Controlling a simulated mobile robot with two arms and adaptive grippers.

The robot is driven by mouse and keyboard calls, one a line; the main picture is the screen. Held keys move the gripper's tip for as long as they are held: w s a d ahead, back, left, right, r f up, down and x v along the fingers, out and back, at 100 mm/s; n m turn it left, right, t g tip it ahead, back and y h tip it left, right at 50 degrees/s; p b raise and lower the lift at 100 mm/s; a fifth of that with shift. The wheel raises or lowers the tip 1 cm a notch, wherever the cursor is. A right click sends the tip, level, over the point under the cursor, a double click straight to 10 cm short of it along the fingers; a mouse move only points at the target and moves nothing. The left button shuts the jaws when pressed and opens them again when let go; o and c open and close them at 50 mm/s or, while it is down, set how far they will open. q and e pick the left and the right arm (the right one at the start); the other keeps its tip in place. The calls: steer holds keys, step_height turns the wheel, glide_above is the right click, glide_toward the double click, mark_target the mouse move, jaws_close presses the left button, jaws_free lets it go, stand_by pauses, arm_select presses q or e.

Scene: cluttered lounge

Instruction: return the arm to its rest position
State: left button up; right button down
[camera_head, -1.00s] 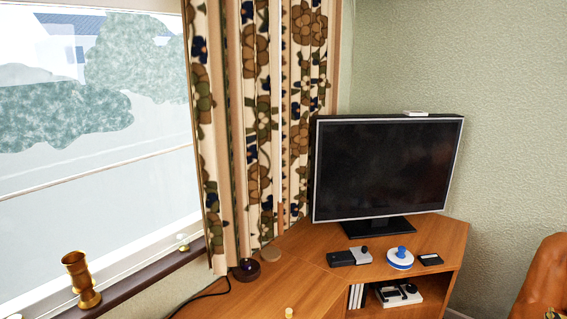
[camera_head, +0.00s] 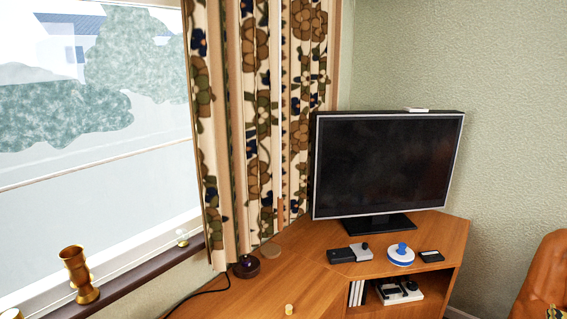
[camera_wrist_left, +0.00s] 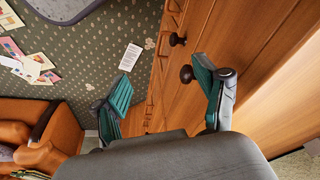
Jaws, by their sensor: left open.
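My left gripper (camera_wrist_left: 160,100) shows in the left wrist view with its two green-padded fingers spread wide apart. Nothing is between them. Beyond the fingers are a wooden cabinet front (camera_wrist_left: 190,75) with dark round knobs and the patterned carpet. Neither arm shows in the head view, and my right gripper is in no view.
A wooden corner unit (camera_head: 285,280) carries a television (camera_head: 385,165), a blue and white round object (camera_head: 401,254) and small devices. A brass vase (camera_head: 78,275) stands on the window sill. An orange armchair (camera_head: 545,280) is at the right. Papers (camera_wrist_left: 130,57) lie on the carpet.

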arm_select(q)
steer(key=s+a+f+g+b, duration=0.1)
steer(key=s+f, duration=0.3)
steer(key=f, duration=0.5)
steer(key=s+f+b, duration=0.1)
steer(key=s+f, duration=0.3)
steer(key=f, duration=0.4)
steer(key=s+a+f, duration=0.2)
steer(key=s+f, duration=0.7)
steer(key=s, duration=0.2)
steer(key=shift+a+g+b, duration=0.15)
steer(key=shift+g+b, duration=0.15)
steer(key=shift+b, duration=0.1)
